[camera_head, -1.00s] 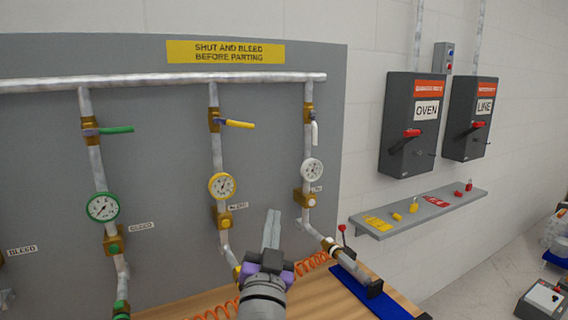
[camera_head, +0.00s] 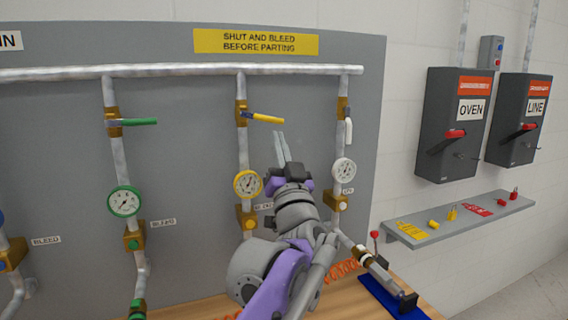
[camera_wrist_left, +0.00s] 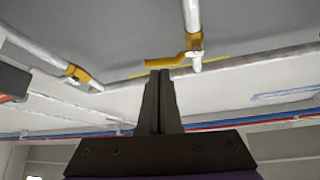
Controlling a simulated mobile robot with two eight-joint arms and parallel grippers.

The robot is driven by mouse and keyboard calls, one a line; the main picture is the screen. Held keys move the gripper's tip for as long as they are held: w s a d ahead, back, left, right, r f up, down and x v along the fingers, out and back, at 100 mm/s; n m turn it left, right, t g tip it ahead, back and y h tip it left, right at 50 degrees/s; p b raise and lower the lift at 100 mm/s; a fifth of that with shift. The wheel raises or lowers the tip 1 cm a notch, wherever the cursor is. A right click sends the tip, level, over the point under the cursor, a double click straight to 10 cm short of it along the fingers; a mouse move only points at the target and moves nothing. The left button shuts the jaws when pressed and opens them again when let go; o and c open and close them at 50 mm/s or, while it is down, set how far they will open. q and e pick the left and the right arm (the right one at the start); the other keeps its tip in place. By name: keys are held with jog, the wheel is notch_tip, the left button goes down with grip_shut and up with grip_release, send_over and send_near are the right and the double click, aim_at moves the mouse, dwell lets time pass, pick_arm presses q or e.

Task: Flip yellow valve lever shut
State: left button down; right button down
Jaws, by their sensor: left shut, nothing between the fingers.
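The yellow lever (camera_head: 266,118) sits on the middle pipe's brass valve (camera_head: 241,113) in the head view. It sticks out to the right, across the pipe, tilted slightly down. My left gripper (camera_head: 280,136) is shut and empty, its fingertips just below the lever's outer end. In the left wrist view the shut fingertips of my left gripper (camera_wrist_left: 160,73) are close to the yellow lever (camera_wrist_left: 164,63). I cannot tell whether they touch it. My right gripper is not in view.
A pipe with a green lever (camera_head: 139,122) stands to the left, and one with a hanging white lever (camera_head: 348,132) to the right. Below the yellow lever is a yellow gauge (camera_head: 248,184). Wall boxes (camera_head: 457,125) and a shelf (camera_head: 465,218) are farther right.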

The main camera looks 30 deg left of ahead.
aim_at(274, 122)
pick_arm(q)
jog(key=shift+x, duration=1.6)
jog(key=n+g+y+p, duration=0.1)
jog(key=n, duration=0.1)
jog(key=r+n+g+y+p, duration=0.1)
jog(key=n+g+y+p, duration=0.1)
jog(key=n+p, duration=0.1)
jog(key=shift+w+d+r+n, duration=0.25)
jog(key=shift+n, duration=0.05)
jog(key=shift+f, duration=0.15)
